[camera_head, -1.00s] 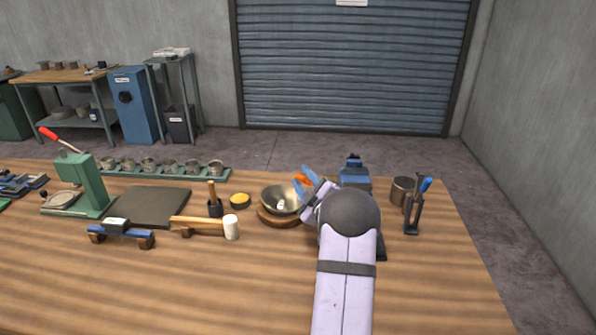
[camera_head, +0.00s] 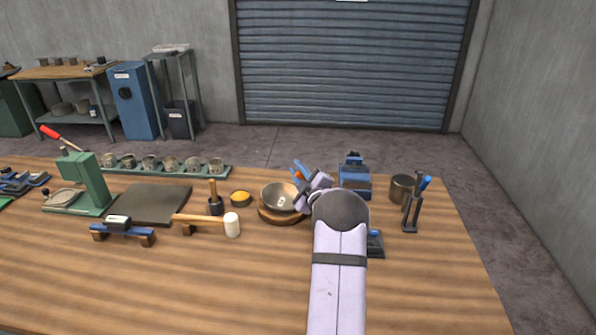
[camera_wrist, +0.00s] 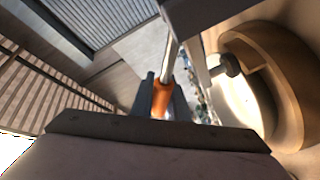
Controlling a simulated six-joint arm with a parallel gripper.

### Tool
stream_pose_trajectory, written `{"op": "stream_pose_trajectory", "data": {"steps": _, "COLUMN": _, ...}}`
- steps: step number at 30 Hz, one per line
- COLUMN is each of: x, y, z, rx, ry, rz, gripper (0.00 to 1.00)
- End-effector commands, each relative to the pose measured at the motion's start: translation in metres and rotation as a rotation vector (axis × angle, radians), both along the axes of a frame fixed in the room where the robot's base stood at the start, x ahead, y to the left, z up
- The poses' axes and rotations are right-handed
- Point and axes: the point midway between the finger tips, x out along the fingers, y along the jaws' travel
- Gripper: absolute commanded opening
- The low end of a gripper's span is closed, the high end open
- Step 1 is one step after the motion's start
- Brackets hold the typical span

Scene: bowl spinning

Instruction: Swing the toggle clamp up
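The toggle clamp shows in the wrist view as an orange grip (camera_wrist: 162,98) on a bright metal rod, with a grey bar and a dark round tip (camera_wrist: 229,65) beside a round wooden rim. In the head view only a bit of its orange grip (camera_head: 298,174) shows, right of the metal bowl (camera_head: 276,197). My gripper (camera_head: 301,170) has blue fingers. In the wrist view its dark fingers lie close on both sides of the orange grip and appear shut on it. My arm hides most of the clamp's base in the head view.
The bowl sits on a wooden base (camera_head: 283,219). A mallet (camera_head: 232,225) and a yellow tin (camera_head: 240,198) lie left of it. A blue device (camera_head: 355,178), a metal cup (camera_head: 402,188) and a tool stand (camera_head: 411,213) stand to the right. The front of the bench is clear.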

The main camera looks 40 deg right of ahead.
Motion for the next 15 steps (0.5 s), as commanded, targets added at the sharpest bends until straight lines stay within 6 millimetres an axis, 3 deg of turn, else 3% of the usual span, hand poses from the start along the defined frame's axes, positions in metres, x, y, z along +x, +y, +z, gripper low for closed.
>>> {"op": "stream_pose_trajectory", "data": {"steps": 15, "x": -0.004, "y": -0.0036, "z": 0.0055, "rx": 0.062, "ry": -0.065, "rz": 0.0, "gripper": 0.0}}
